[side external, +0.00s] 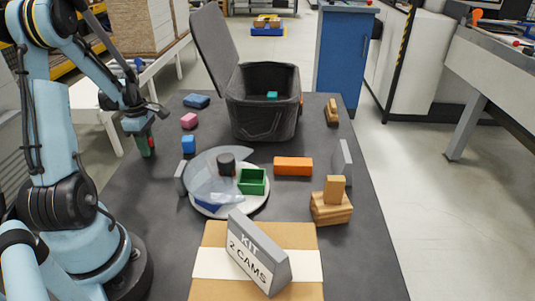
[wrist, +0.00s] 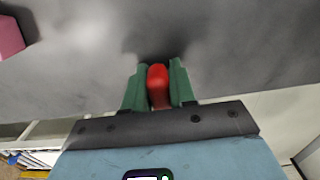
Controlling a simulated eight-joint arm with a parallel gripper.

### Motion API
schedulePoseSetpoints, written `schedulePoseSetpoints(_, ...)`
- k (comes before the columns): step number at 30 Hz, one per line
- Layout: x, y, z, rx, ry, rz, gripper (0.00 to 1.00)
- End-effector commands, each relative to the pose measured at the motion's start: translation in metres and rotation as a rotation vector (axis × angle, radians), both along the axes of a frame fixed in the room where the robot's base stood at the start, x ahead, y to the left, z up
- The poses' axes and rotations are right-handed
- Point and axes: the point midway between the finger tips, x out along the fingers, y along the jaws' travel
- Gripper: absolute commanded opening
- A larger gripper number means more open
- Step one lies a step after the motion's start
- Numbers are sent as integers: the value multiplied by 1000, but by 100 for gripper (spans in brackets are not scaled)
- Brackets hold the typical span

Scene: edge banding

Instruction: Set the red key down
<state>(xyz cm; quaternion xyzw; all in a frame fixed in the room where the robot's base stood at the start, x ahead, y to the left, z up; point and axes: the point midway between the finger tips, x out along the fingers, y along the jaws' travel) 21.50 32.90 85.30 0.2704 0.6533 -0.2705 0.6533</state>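The red key (wrist: 158,84) shows between the two green fingers of my gripper (wrist: 158,92) in the wrist view. The fingers are closed against its sides, and only its rounded red part shows. In the side view my gripper (side external: 146,145) points down at the left edge of the dark table (side external: 150,210), with only a sliver of red visible at the fingers. Whether the key touches the tabletop cannot be told.
A pink block (side external: 189,120) and blue blocks (side external: 188,144) (side external: 196,101) lie right of my gripper. Bare tabletop lies front left.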

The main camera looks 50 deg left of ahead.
Motion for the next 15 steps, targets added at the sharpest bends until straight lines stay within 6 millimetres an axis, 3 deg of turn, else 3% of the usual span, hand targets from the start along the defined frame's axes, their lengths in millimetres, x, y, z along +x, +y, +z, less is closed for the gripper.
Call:
schedulePoseSetpoints(1,0,0,0,0,0,0,31)
schedulePoseSetpoints(5,0,0,0,0,0,0,51)
schedulePoseSetpoints(15,0,0,3,0,0,0,51)
